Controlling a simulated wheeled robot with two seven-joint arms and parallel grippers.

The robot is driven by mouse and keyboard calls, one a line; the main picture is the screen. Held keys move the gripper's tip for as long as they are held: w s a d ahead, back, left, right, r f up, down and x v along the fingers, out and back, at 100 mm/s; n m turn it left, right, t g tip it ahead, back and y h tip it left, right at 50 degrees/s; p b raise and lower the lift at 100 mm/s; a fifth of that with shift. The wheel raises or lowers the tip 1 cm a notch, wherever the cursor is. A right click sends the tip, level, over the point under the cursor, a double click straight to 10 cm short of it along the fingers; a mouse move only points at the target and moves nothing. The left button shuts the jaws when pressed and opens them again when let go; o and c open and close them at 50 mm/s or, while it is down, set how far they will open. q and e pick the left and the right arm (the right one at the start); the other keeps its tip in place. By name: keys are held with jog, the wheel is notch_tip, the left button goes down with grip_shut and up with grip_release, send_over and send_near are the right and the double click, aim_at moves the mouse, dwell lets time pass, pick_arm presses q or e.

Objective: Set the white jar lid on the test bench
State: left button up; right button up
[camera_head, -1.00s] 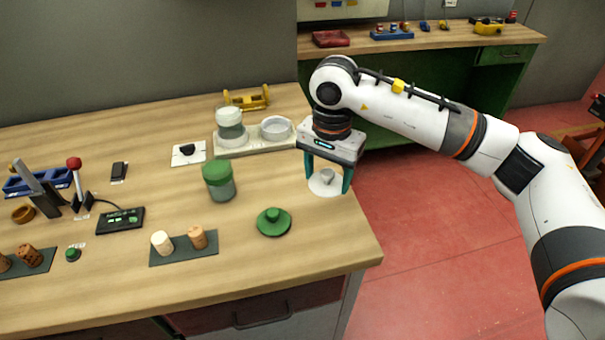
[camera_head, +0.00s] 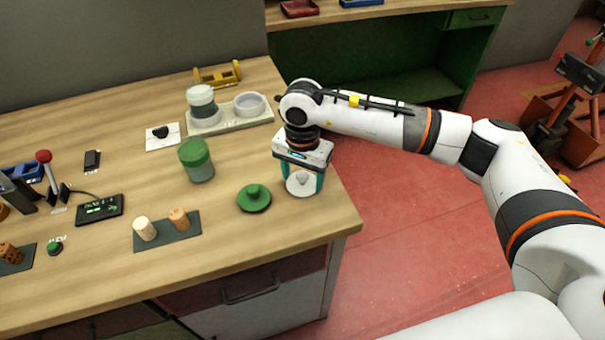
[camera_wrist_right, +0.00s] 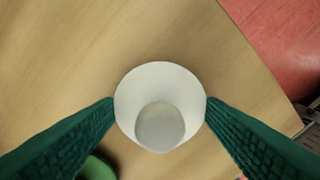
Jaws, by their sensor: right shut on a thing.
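The white jar lid (camera_head: 301,187) is a round disc with a knob. My right gripper (camera_head: 303,176) points down and is shut on the lid, with a finger at each side of it. In the right wrist view the lid (camera_wrist_right: 160,82) sits between the two green fingers (camera_wrist_right: 160,104), above or on bare wood. I cannot tell whether it touches the wood. The wooden bench top (camera_head: 100,265) lies below, and the lid is near its right edge. My left gripper is not in view.
A green lid (camera_head: 254,200) lies just left of the white lid. A green-topped jar (camera_head: 197,165) stands farther left. A pale tray (camera_head: 226,119) at the back holds a white-topped jar (camera_head: 202,97) and a white dish (camera_head: 249,104). Cork stoppers (camera_head: 178,218) stand on a dark mat (camera_head: 183,234).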

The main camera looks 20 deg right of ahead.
aim_at(303, 174)
jog(key=o, duration=1)
jog(key=shift+r, duration=0.15)
notch_tip(303, 174, up, 12)
jog(key=shift+b, duration=0.8)
